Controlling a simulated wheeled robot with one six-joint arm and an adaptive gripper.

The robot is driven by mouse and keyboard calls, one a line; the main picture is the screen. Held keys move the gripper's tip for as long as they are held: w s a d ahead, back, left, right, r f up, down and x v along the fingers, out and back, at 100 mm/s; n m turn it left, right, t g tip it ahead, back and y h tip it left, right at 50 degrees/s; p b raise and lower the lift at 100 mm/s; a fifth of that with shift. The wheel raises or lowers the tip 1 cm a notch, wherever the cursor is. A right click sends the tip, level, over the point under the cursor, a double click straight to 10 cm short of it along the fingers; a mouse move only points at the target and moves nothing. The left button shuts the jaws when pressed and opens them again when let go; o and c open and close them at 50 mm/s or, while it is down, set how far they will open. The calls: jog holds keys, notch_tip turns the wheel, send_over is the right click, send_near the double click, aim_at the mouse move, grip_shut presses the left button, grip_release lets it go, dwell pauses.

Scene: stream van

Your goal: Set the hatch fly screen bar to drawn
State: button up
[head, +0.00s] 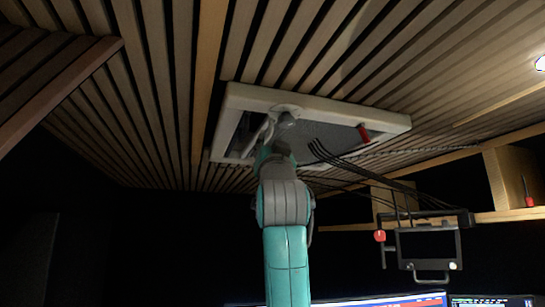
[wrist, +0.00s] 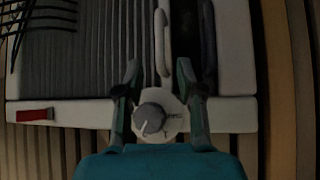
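The roof hatch has a pale frame (head: 375,117) in the slatted ceiling; it also shows in the wrist view (wrist: 85,112). A grey pleated fly screen (wrist: 85,60) fills its left part in the wrist view. The screen's pale bar (wrist: 145,40) runs along the pleats' right edge and carries a slim white handle (wrist: 162,45). A dark gap lies between bar and right frame side. My gripper (wrist: 158,70) is open, with its fingertips either side of the handle's lower end in the picture. I cannot tell whether they touch it. In the head view my arm partly hides the bar.
A round grey knob (wrist: 150,120) on a white base sits on the frame between my fingers. A red tab (wrist: 35,114) is on the frame to the left. Black cables (head: 350,168) hang by the hatch. A black-framed monitor rig (head: 428,248) hangs at the lower right.

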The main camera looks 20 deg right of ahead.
jog(key=v, duration=0.6)
jog(key=shift+s+f, duration=0.3)
